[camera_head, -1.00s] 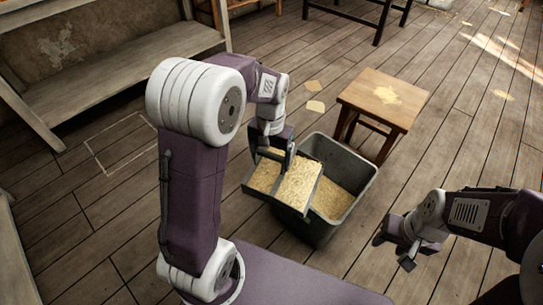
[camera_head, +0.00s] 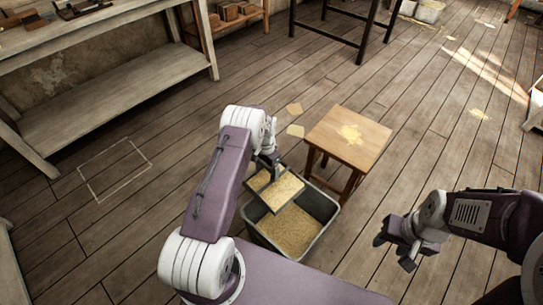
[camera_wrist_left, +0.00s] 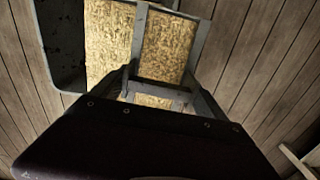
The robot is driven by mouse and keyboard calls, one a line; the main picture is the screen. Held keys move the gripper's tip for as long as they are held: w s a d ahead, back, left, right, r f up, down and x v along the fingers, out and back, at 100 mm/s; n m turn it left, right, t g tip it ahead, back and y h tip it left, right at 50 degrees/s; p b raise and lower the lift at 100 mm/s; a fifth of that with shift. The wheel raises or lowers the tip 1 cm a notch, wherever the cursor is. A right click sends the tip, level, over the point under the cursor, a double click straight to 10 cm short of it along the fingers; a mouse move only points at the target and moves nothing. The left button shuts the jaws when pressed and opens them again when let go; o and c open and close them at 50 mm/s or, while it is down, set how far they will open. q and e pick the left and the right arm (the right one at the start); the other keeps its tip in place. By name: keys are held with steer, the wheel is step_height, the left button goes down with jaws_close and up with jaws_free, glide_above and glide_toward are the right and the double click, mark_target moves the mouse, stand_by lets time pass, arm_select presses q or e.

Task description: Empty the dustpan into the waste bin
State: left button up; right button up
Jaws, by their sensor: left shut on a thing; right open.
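The grey dustpan (camera_head: 262,204) carries pale sawdust-like debris (camera_head: 285,190) and sits over the back-left part of the waste bin (camera_head: 322,203). The bin is an open grey tub with similar debris (camera_head: 290,231) inside. My left gripper (camera_head: 270,165) is shut on the dustpan's handle, partly hidden by my arm in the head view. In the left wrist view, the left gripper (camera_wrist_left: 160,92) is at the handle, with debris (camera_wrist_left: 165,48) beyond it and a dark wall (camera_wrist_left: 58,45) at left. My right gripper (camera_head: 393,252) is open and empty, right of the bin.
A wooden stool (camera_head: 330,124) with a debris patch on its seat stands close behind the bin. Flat debris patches (camera_head: 295,130) lie on the floor behind the bin. A grey workbench (camera_head: 120,105) is at left.

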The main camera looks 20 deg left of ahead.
arm_select(q)
steer(key=shift+f, duration=0.1)
steer(key=shift+s+d+y+p, duration=0.2)
steer(key=shift+d+y+p, duration=0.25)
steer(key=shift+p, duration=0.1)
steer(key=shift+s+d+f+t+y+b, duration=0.15)
steer(key=shift+d+f+t+y+b, duration=0.15)
steer(key=shift+b, duration=0.3)
steer(key=shift+d+f+b, duration=0.15)
steer(key=shift+b, duration=0.2)
steer(key=b, duration=0.1)
steer(key=y+b, duration=0.1)
steer(key=shift+s+d+f+t+b, duration=0.1)
steer(key=shift+s+d+t+b, duration=0.1)
steer(key=shift+d+t+b, duration=0.15)
steer(key=b, duration=0.1)
steer(key=d+r+y+b, duration=0.1)
steer(key=shift+s+d+t+b, duration=0.25)
steer(key=shift+s+d+b, duration=0.05)
steer(key=shift+s+d+r+t+y+b, duration=0.2)
steer(key=shift+s+d+r+y+b, duration=0.35)
steer(key=shift+b, duration=0.8)
steer(key=shift+s+d+r+t+y+b, duration=0.1)
steer(key=shift+d+r+t+y+b, duration=0.2)
steer(key=shift+d+y+b, duration=0.75)
steer(key=shift+s+d+r+t+y+b, duration=0.15)
steer(key=shift+s+d+r+b, duration=0.3)
steer(key=shift+b, duration=1.2)
